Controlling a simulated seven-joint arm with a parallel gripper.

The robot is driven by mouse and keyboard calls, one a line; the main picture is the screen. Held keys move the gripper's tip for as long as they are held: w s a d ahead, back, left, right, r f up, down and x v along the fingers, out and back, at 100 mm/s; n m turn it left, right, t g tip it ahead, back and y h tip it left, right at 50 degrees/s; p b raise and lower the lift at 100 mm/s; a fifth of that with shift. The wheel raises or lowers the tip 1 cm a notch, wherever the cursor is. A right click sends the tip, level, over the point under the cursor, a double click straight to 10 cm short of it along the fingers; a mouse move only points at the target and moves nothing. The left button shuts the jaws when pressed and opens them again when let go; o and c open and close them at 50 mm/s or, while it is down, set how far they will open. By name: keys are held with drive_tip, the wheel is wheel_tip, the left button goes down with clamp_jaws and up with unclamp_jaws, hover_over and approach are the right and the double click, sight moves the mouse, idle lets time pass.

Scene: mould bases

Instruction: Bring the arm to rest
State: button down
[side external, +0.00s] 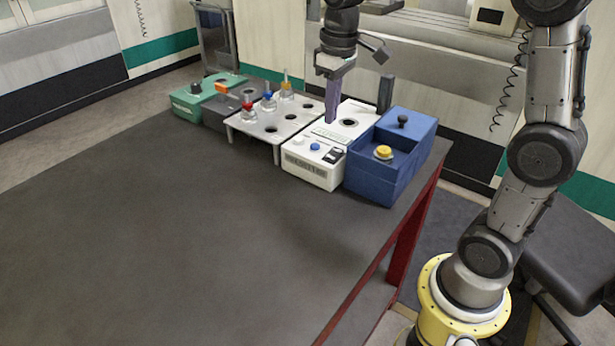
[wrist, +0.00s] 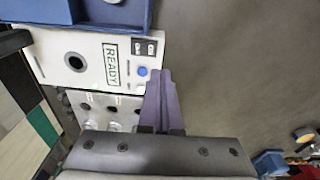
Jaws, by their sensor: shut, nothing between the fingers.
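My gripper (side external: 331,117) hangs above the white device on the table, its purple fingers pointing down and closed together with nothing between them. In the wrist view the closed fingers (wrist: 158,76) reach past the corner of the white device (wrist: 75,42). This device (side external: 310,170) has a round dark opening on top, a blue button and a label reading READY. In the side view the fingers overlap its top near the back; I cannot tell the exact gap.
A blue box (side external: 370,178) with yellow and black knobs stands right of the device. A pale rack (side external: 262,130) with red-, blue- and orange-topped vessels stands left, then a dark box (side external: 218,115) and a green box (side external: 185,100). The table front (side external: 170,240) is clear.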

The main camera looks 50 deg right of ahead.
drive_tip(key=s+a+r+t, duration=0.2)
drive_tip(key=s+a+r, duration=0.15)
drive_tip(key=s, duration=0.25)
drive_tip(key=s+a+f+t, duration=0.1)
drive_tip(key=s+f, duration=0.1)
drive_tip(key=s, duration=0.4)
drive_tip(key=s+a+f+t, duration=0.1)
drive_tip(key=s+f, duration=0.2)
drive_tip(key=s, duration=0.4)
drive_tip(key=shift+a+f+t, duration=0.25)
drive_tip(key=shift+f+t, duration=0.05)
drive_tip(key=shift+t, duration=0.1)
